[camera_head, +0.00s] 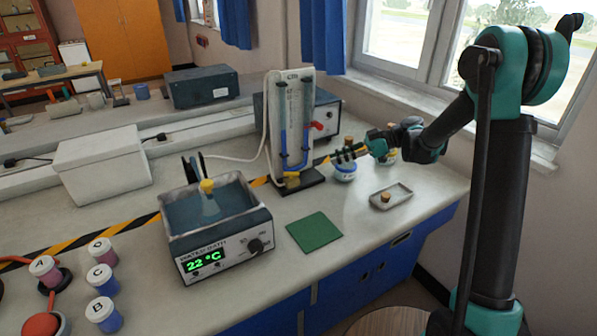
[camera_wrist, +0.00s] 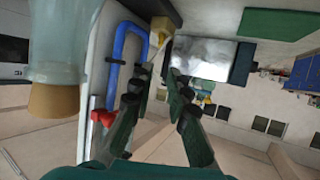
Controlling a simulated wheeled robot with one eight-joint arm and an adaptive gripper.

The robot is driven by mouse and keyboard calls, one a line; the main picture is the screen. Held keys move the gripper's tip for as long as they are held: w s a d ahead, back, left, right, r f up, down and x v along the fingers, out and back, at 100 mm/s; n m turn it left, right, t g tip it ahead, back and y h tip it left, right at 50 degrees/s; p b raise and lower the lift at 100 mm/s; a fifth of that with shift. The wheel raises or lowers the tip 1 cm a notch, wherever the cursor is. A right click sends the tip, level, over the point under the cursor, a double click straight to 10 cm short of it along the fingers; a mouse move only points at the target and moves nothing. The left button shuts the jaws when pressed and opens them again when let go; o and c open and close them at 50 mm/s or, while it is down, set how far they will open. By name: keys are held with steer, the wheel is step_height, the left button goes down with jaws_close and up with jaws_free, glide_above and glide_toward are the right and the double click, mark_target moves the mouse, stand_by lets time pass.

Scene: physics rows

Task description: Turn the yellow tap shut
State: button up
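The yellow tap (camera_head: 292,180) sits low on the front of an upright white board (camera_head: 292,100) with a blue U-shaped tube, on a dark base. In the wrist view the yellow tap (camera_wrist: 163,45) shows beyond my fingertips, close to the blue tube (camera_wrist: 130,42). My gripper (camera_head: 338,157) is to the right of the board, reaching towards it. In the wrist view my gripper (camera_wrist: 158,75) has its fingers apart with nothing between them. The tap looks clear of the fingers, and its handle angle is too small to tell.
A red tap (camera_head: 317,126) sticks out higher on the board's right side. A corked jar (camera_head: 345,172) stands just below my gripper. A small tray (camera_head: 391,196), a green mat (camera_head: 314,231) and a water bath (camera_head: 215,225) stand in front.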

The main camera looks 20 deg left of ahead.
mark_target(291, 175)
steer(key=x, duration=1.4)
steer(key=shift+a, duration=0.1)
jaws_close()
